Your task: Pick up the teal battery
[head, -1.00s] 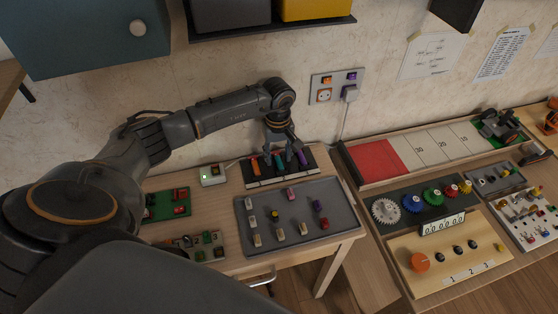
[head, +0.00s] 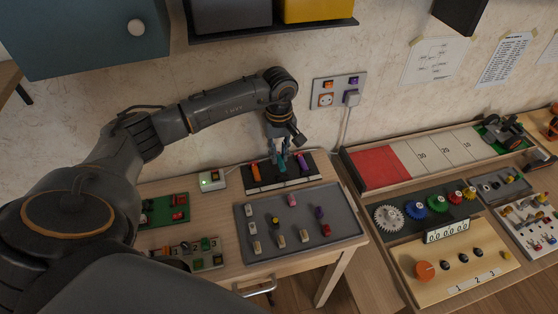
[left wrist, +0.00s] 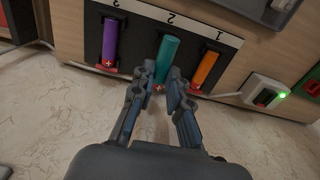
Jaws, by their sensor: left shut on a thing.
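The teal battery (left wrist: 169,52) is in the middle of the black battery holder (left wrist: 139,37), between a purple battery (left wrist: 110,40) and an orange battery (left wrist: 207,68). My left gripper (left wrist: 164,86) is shut on its near end, by the red plus mark. I cannot tell whether it is clear of its slot. In the head view my left gripper (head: 281,164) points down over the holder (head: 265,183) and largely hides the teal battery. The orange battery (head: 255,171) and the purple battery (head: 302,162) flank it. My right gripper is out of view.
A grey tray (head: 269,236) with several small parts lies in front of the holder. A white box with a green light (head: 211,179) stands to its left. The wall socket panel (head: 339,90) is behind. Gears and panels fill the right bench.

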